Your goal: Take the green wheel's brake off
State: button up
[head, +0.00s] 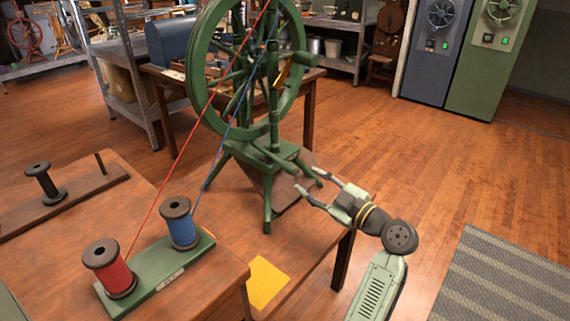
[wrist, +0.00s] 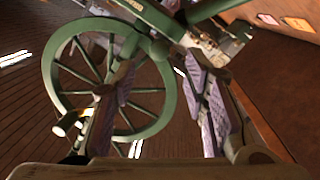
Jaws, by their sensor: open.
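The green spinning wheel (head: 195,62) stands on splayed legs at the middle of the head view, its top cut off. A brass-coloured piece (head: 282,75) sits at the wheel's right side; I cannot tell whether it is the brake. My gripper (head: 307,181) is open and empty, low at the right of the wheel's base, its fingers pointing at the legs. In the wrist view the spoked wheel (wrist: 52,68) lies beyond the fingers (wrist: 160,82). A brass-ended piece (wrist: 64,124) shows at the wheel's lower left there.
Red (head: 110,270) and blue (head: 180,225) spools stand on a green base, with threads rising to the wheel. A yellow sheet (head: 267,283) lies at the table edge. A dark spool (head: 43,182) stands at left.

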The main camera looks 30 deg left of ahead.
aim_at(294, 171)
jog(key=p+x, duration=0.2)
jog(key=x, duration=0.7)
jog(key=shift+c, duration=0.3)
grip_shut()
dwell(0.4)
